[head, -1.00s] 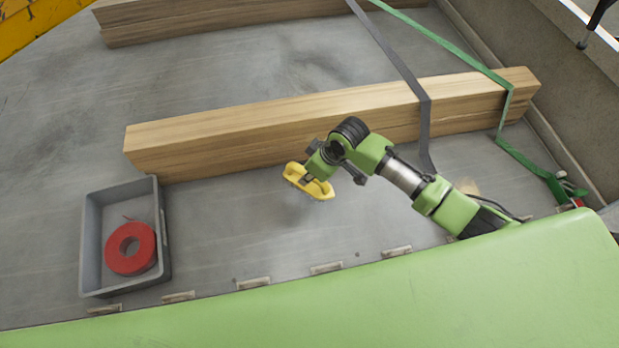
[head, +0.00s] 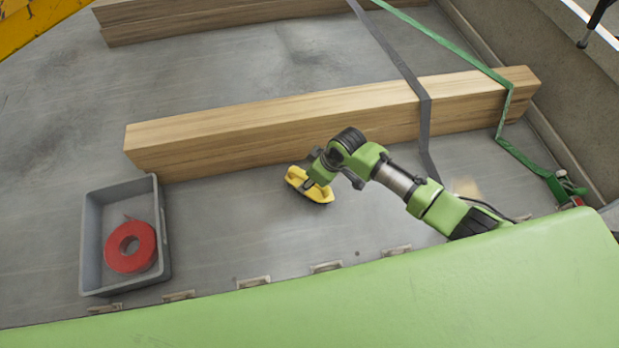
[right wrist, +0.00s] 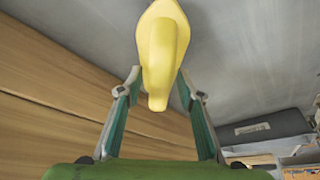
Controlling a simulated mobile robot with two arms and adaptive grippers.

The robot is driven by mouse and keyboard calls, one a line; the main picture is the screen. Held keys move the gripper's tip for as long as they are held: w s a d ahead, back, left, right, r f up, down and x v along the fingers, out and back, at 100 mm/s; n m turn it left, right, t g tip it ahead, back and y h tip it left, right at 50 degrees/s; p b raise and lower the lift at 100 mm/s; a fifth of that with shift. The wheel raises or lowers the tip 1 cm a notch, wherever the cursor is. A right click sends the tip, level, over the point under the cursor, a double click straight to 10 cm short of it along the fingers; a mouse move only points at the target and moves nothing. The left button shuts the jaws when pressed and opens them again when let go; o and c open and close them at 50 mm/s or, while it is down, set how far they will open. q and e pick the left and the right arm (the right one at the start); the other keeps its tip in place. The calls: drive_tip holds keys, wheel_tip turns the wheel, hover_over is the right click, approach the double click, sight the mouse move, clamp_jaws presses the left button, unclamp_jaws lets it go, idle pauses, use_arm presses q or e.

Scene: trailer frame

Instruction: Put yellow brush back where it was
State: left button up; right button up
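The yellow brush (head: 312,191) is on the grey trailer floor, just in front of the long wooden beam. In the right wrist view the yellow brush (right wrist: 163,40) lies beyond the fingertips, with its handle end pointing toward the palm. My right gripper (head: 313,178) is right above the brush. In the wrist view the two fingers of my right gripper (right wrist: 158,80) stand apart on either side of the handle, with a visible gap. The brush underside is hidden. My left gripper is not in view.
A grey crate (head: 91,245) holding a red roll (head: 130,247) stands at the left. The wooden beam (head: 250,131) runs behind the brush, with a grey strap (head: 407,75) and a green strap (head: 450,50) over it. Floor between crate and brush is clear.

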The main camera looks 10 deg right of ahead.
drive_tip(key=shift+r, duration=0.25)
drive_tip(key=v, duration=1.1)
drive_tip(key=shift+r, duration=0.35)
drive_tip(key=shift+s+d, duration=0.1)
drive_tip(key=shift+s, duration=0.1)
